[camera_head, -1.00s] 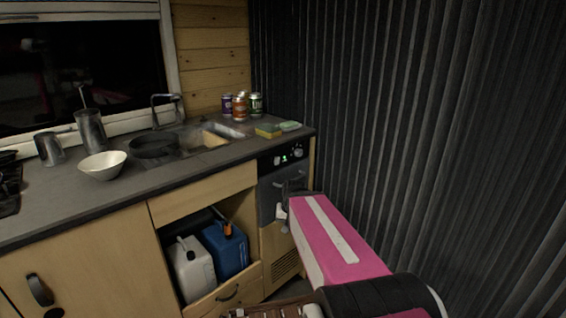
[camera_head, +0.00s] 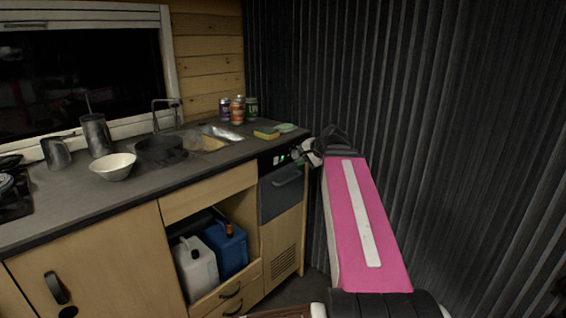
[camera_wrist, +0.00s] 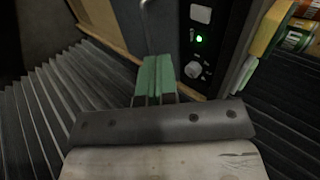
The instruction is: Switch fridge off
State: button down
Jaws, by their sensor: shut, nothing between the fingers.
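The fridge (camera_head: 281,197) is a dark-fronted unit built in at the right end of the counter. Its black control panel (camera_head: 275,160) shows a lit green light; the wrist view shows the same panel (camera_wrist: 206,56) with the green light (camera_wrist: 199,39), a white switch above it and a round pale knob (camera_wrist: 193,70) below. My gripper (camera_head: 300,155) is at the panel's right end in the head view and partly hides it. In the wrist view my green fingertips (camera_wrist: 155,78) are shut and empty, just left of the knob. Contact cannot be told.
A yellow-green sponge (camera_head: 266,133) and several cans (camera_head: 237,110) stand on the counter above. A corrugated dark wall (camera_head: 400,90) is close on the right of my arm. White (camera_head: 196,268) and blue (camera_head: 228,250) jugs sit in an open cupboard.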

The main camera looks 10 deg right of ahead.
jog(key=r, duration=0.2)
jog(key=d+r+m, duration=0.1)
jog(key=shift+s+t, duration=0.3)
jog(key=shift+a, duration=0.1)
send_near(276, 162)
jog(key=shift+x, duration=3.3)
